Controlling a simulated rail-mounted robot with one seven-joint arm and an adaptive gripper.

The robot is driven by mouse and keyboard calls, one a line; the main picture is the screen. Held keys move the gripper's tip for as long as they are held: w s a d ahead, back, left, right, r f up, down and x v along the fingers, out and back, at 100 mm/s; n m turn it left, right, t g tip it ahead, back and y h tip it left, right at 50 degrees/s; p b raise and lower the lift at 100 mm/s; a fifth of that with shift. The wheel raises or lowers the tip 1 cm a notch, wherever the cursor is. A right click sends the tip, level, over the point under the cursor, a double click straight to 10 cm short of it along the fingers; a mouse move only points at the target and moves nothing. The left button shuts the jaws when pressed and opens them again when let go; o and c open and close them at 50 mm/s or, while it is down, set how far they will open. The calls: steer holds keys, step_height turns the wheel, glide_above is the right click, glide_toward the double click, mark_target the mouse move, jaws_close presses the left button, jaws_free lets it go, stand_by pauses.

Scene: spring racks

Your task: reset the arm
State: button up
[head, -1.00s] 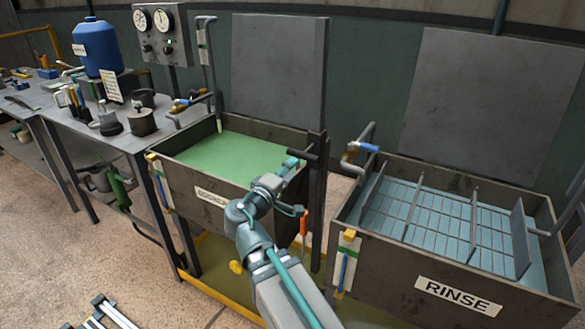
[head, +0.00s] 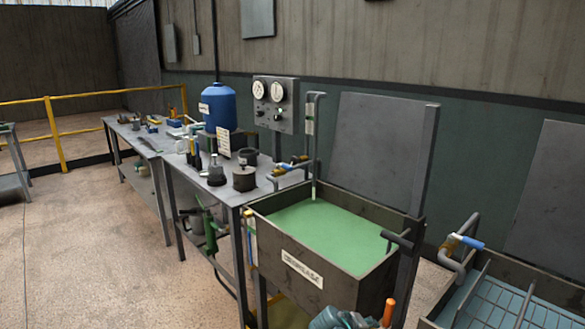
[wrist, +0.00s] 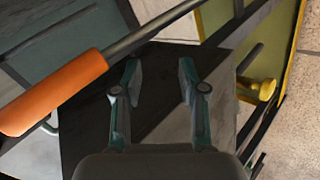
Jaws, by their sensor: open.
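My gripper (wrist: 160,80) is open in the wrist view, with its two teal fingers apart and nothing between them. A long tool with an orange handle (wrist: 55,95) and metal shaft lies across the left of that view, outside the fingers. I cannot tell its distance from them. The orange handle also shows at the bottom of the head view (head: 388,312). Part of my arm shows beside it at the bottom edge. I cannot make out the fingers in the head view.
The degrease tank (head: 283,252) holds green liquid. The rinse tank (head: 441,303) is partly in view at lower right. A workbench (head: 233,194) with a blue drum (head: 218,108) stands left. Open floor (head: 90,240) lies at left. A yellow knob (wrist: 262,88) is right of the fingers.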

steer(key=s+a+f+m+g+y+p, duration=0.15)
steer(key=s+f+g, duration=0.25)
steer(key=s+f, duration=0.6)
steer(key=s+a+f+m+g+y+p, duration=0.1)
steer(key=s+a+f+g+y, duration=0.15)
steer(key=s+f, duration=0.75)
steer(key=s+f+m+g+y+p, duration=0.1)
steer(key=s+f+g+y, duration=0.1)
steer(key=s+f, duration=0.4)
steer(key=s+f+m+g+y+p, duration=0.1)
steer(key=s+f+g, duration=0.3)
steer(key=s, duration=1)
step_height(320, 180, down, 2)
steer(key=shift+a+f+y, duration=0.2)
steer(key=shift+y, duration=0.2)
